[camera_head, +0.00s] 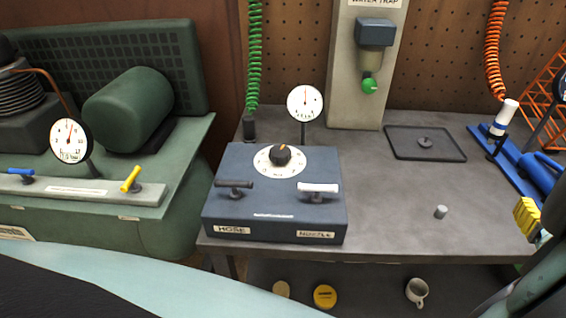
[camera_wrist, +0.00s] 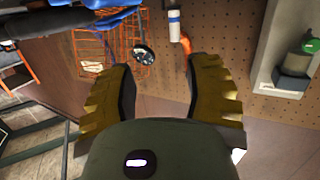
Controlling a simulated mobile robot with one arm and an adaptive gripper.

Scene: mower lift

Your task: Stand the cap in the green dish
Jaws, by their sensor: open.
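A small grey cylinder (camera_head: 440,211), which may be the cap, stands alone on the right part of the grey bench top. I cannot make out a green dish in either view. My gripper (camera_wrist: 160,70) is open, with two yellow ridged fingers spread and nothing between them in the wrist view. In the head view its yellow finger pad (camera_head: 527,218) shows at the right edge, to the right of the grey cylinder and apart from it.
A blue control box (camera_head: 275,195) with gauge fills the bench's left. A dark tray (camera_head: 400,155) holding a small round part lies at the back. A blue stand (camera_head: 535,170) and orange wire rack (camera_head: 545,80) crowd the right. A mug (camera_head: 417,291) stands below.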

